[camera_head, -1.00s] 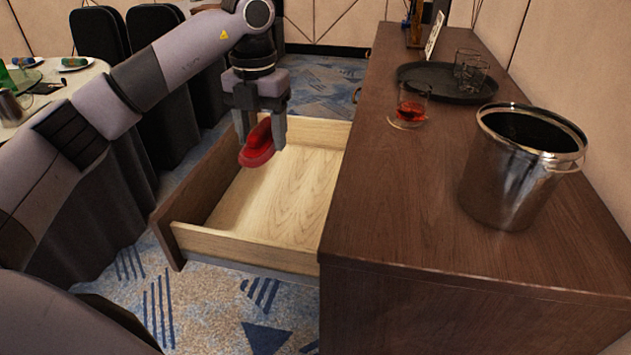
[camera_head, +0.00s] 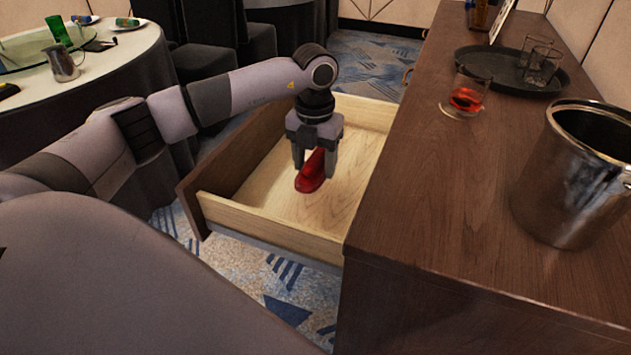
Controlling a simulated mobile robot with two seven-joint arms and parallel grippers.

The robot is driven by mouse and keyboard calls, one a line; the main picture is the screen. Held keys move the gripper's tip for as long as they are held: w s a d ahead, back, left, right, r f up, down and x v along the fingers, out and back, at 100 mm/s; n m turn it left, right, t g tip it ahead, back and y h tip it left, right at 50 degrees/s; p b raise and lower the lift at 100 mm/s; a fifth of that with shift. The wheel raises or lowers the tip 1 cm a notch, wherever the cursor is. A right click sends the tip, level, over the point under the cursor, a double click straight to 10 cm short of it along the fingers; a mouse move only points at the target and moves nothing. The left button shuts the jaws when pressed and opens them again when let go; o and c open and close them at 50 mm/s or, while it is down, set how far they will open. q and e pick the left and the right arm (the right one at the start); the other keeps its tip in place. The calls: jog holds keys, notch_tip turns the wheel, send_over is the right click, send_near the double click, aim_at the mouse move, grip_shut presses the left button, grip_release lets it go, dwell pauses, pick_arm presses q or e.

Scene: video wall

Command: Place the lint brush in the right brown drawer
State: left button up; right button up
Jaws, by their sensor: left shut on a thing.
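The lint brush (camera_head: 311,172) is red and sits between the fingers of my left gripper (camera_head: 314,168). The gripper points down and is shut on it. Both are over the open brown drawer (camera_head: 268,228), within its walls as seen from above. I cannot tell whether the brush touches the pale wooden drawer floor. The drawer is pulled out to the left of the brown cabinet (camera_head: 440,200). My right gripper is not in view.
On the cabinet top stand a metal bucket (camera_head: 570,185), a glass with red liquid (camera_head: 467,97) and a black tray (camera_head: 500,72) with glasses. A round table (camera_head: 95,85) with tableware stands at the left. The drawer floor around the brush is bare.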

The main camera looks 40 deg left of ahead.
aim_at(315, 193)
pick_arm(q)
jog(key=shift+f, duration=2.6)
jog(key=shift+f+b, duration=0.2)
jog(key=shift+b, duration=0.15)
jog(key=o, duration=0.9)
jog(key=shift+o, duration=0.2)
jog(key=shift+r, duration=0.15)
jog(key=shift+w+r, duration=0.1)
jog(key=shift+r, duration=0.2)
notch_tip(315, 193, up, 12)
jog(key=shift+f+p, duration=0.2)
jog(key=shift+p, duration=0.55)
